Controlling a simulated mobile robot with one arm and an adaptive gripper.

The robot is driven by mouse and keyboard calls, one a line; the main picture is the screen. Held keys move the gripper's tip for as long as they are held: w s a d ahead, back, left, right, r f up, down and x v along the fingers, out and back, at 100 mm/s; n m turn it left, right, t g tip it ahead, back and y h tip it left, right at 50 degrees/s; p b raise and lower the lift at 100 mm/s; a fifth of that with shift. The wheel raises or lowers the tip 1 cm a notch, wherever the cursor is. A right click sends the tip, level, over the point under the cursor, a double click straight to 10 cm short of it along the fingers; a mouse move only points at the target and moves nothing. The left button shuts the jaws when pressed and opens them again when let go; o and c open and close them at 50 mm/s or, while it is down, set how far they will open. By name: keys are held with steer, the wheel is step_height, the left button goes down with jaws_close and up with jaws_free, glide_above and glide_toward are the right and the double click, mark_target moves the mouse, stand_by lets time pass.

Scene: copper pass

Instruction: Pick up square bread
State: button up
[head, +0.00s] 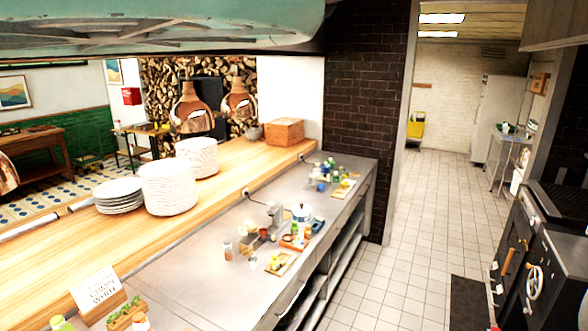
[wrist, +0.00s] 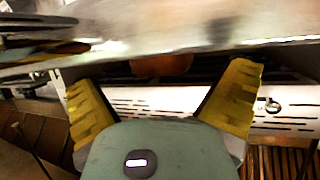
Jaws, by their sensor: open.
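I cannot make out a square bread for certain in either view. In the head view, small items stand on the steel counter (head: 215,278), among them a small board (head: 281,264) with yellow and orange pieces, too small to name. My gripper (wrist: 165,80) shows in the wrist view with its two yellow fingers spread wide and nothing between them. Beyond the fingers, a rounded orange-brown thing (wrist: 161,65) shows partly below a blurred metal edge (wrist: 190,38); I cannot tell what it is. My gripper is not in the head view.
A wooden ledge (head: 235,172) behind the counter bears white plate stacks (head: 168,188) and a wooden box (head: 284,131). A card sign (head: 97,288) stands at the near left. The tiled floor (head: 376,283) is open on the right, beside a black stove (head: 545,260).

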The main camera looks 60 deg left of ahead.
steer(key=shift+w+d+f+b, duration=0.15)
steer(key=shift+d+f+b, duration=0.15)
steer(key=shift+d+b, duration=0.35)
steer(key=shift+w+d+f+b, duration=0.1)
steer(key=shift+d+b, duration=0.25)
steer(key=shift+b, duration=0.4)
steer(key=c, duration=1.1)
